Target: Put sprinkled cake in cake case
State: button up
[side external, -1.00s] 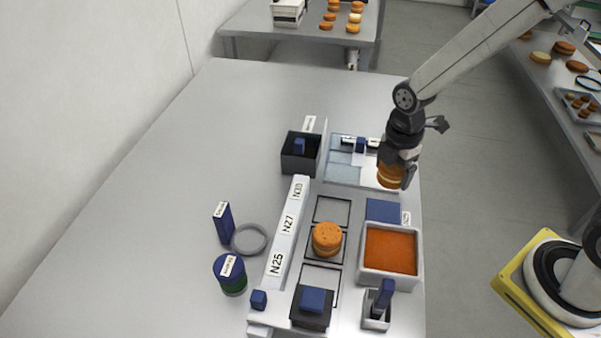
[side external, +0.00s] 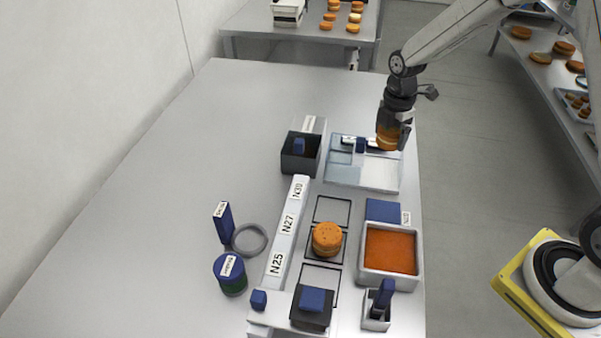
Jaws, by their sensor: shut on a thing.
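My gripper (side external: 391,132) is shut on an orange round cake with a pale filling (side external: 387,137). It holds the cake in the air above the far right part of the pale blue and white tray (side external: 343,175). Whether this cake bears sprinkles is too small to tell. A second orange filled cake (side external: 327,238) sits in the middle square of a row of framed squares beside the labels N25, N27 and N30. A shallow white tray of orange grains (side external: 391,250) stands to its right. I cannot tell which item is the cake case.
A dark open box with a blue knob (side external: 301,155) stands left of the pale tray. A grey ring (side external: 249,240), a blue-lidded jar (side external: 230,275) and a blue block (side external: 224,223) stand at left. A dark box with a blue top (side external: 311,307) is in front. The table's left is clear.

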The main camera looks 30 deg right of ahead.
send_over(381, 173)
jog(key=shift+f, duration=2.9)
jog(key=shift+f, duration=0.1)
jog(key=shift+f, duration=1.8)
jog(key=shift+f, duration=0.15)
jog(key=o, duration=0.5)
jog(key=shift+r, duration=6.2)
